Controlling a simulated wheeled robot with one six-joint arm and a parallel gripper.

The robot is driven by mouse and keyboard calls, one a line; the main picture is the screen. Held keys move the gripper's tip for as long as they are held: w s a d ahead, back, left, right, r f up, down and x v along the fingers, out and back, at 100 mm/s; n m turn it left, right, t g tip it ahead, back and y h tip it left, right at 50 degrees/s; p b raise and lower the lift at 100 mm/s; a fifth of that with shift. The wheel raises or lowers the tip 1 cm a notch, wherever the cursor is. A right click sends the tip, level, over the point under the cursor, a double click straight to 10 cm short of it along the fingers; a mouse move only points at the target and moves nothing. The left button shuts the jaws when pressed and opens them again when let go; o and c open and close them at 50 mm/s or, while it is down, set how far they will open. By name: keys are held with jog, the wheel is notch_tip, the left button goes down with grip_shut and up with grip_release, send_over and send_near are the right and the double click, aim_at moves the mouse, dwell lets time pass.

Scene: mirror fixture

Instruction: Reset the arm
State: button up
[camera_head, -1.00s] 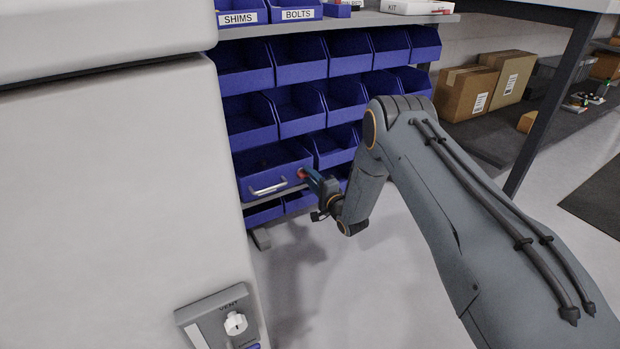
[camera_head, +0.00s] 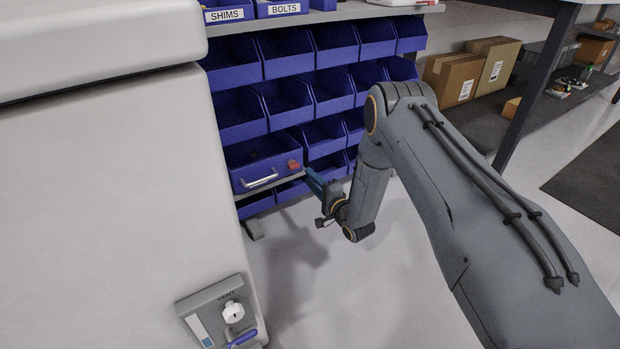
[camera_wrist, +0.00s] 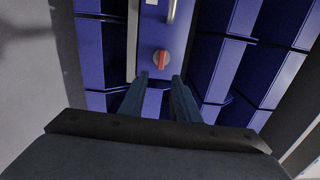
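My gripper (camera_head: 314,180) is in front of the bin rack, just right of a blue drawer (camera_head: 248,176) with a silver handle (camera_head: 262,181) and a red knob (camera_head: 293,165). In the wrist view my gripper (camera_wrist: 160,80) has its two blue fingers apart, with nothing between them. The red knob (camera_wrist: 161,59) with a pale mark lies beyond the fingertips, apart from them. My arm bends down from the right side of the head view.
A rack of blue bins (camera_head: 285,98) fills the back. A large pale cabinet (camera_head: 110,200) with a VENT panel (camera_head: 224,312) stands close on the left. Cardboard boxes (camera_head: 455,78) sit on a shelf at the right. The floor (camera_head: 400,290) below my arm is clear.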

jog(key=shift+r, duration=0.1)
jog(key=s+a+r+n+g+h, duration=0.2)
jog(key=a+r+n, duration=0.1)
jog(key=r, duration=0.5)
jog(key=s+a+r+n+g+h, duration=0.2)
jog(key=a+r+n+g, duration=0.1)
jog(key=r, duration=0.5)
jog(key=s+r+n+g+h, duration=0.15)
jog(key=s+r, duration=0.25)
jog(key=s, duration=0.4)
jog(key=s+d+r+n+g+h, duration=0.1)
jog(key=s+r+n+g, duration=0.2)
jog(key=s, duration=0.6)
jog(key=s+r+n+g+h, duration=0.1)
jog(key=s+r+n, duration=0.1)
jog(key=s+r, duration=0.45)
jog(key=s+d+r+n+g, duration=0.1)
jog(key=s+d+n+g, duration=0.15)
jog(key=s, duration=0.95)
jog(key=s+d+r+n+g, duration=0.15)
jog(key=s+d, duration=0.25)
jog(key=s, duration=0.9)
jog(key=d+r+m+h+p, duration=0.1)
jog(key=d+r+m+p, duration=0.1)
jog(key=d+r+p, duration=0.8)
jog(key=d+r+m+h+p, duration=0.1)
jog(key=d+r+m+p, duration=0.2)
jog(key=d+r+p, duration=0.7)
jog(key=shift+r+p, duration=2.95)
jog(key=shift+p, duration=5)
